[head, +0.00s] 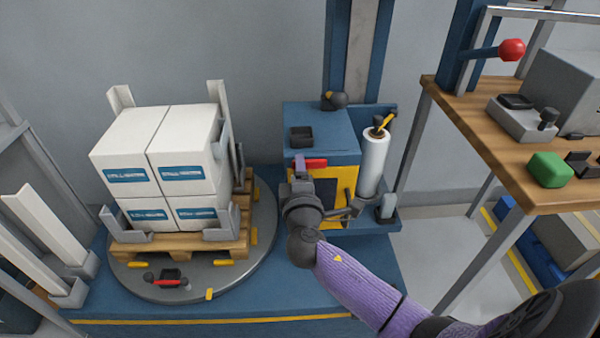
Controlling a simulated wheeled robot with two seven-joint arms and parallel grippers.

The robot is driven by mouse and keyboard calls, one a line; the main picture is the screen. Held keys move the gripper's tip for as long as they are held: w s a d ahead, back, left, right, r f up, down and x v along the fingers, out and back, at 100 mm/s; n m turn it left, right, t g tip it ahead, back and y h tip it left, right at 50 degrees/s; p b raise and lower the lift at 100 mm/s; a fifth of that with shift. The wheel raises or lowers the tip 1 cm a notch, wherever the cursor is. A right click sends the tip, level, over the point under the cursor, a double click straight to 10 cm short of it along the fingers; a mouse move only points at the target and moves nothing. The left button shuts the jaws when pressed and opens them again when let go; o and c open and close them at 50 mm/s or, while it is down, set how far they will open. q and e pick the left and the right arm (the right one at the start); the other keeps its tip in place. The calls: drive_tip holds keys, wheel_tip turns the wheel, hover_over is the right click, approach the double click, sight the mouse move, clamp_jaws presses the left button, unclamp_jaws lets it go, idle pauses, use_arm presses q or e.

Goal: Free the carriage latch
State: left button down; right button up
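The stretch-wrap carriage (341,121) is a blue box with a yellow front panel, in front of the blue mast. A small red bar (316,163), which looks like the carriage latch, sits at the top of the yellow front. My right gripper (299,164) reaches up from the lower right and is at the left end of the red bar. I cannot tell whether it touches the bar. Its fingers are small and partly hidden by its own wrist, so their opening is unclear. My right wrist covers part of the yellow panel. My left gripper is not in view.
A white film roll (373,166) stands on the carriage's right side. White boxes (160,150) are stacked on a wooden pallet (180,243) on a round turntable (250,262) at left.

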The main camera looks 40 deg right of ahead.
drive_tip(key=shift+o, duration=0.4)
drive_tip(key=shift+s, duration=0.1)
use_arm(q)
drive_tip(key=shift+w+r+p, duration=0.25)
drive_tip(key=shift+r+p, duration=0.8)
drive_tip(key=shift+p, duration=0.05)
use_arm(e)
drive_tip(key=v, duration=0.9)
drive_tip(key=shift+s+a, duration=0.3)
